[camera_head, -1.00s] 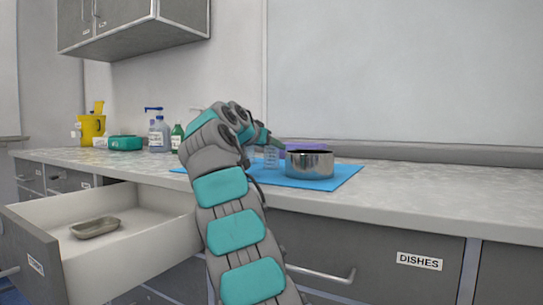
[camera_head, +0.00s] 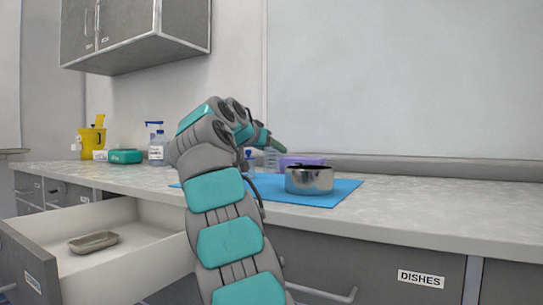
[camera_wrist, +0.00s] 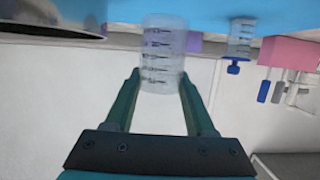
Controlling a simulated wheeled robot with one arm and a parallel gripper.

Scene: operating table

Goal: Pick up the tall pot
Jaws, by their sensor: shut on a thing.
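The tall pot is a clear graduated cup (camera_wrist: 162,55) in the wrist view, between the two green fingers of my gripper (camera_wrist: 160,78). The fingers are shut on its sides near one end. The pot also shows in the head view (camera_head: 271,159), small and partly behind my arm. It looks held a little above the blue mat (camera_head: 340,190). In the head view my gripper (camera_head: 271,146) is mostly hidden by my wrist, with one green finger visible.
A round metal pot (camera_head: 309,181) stands on the mat, right of the tall pot. A purple box (camera_head: 299,161) is behind it. A syringe-like item (camera_wrist: 240,42) shows in the wrist view. An open drawer (camera_head: 120,262) with a metal tray (camera_head: 94,242) is left. The right counter is clear.

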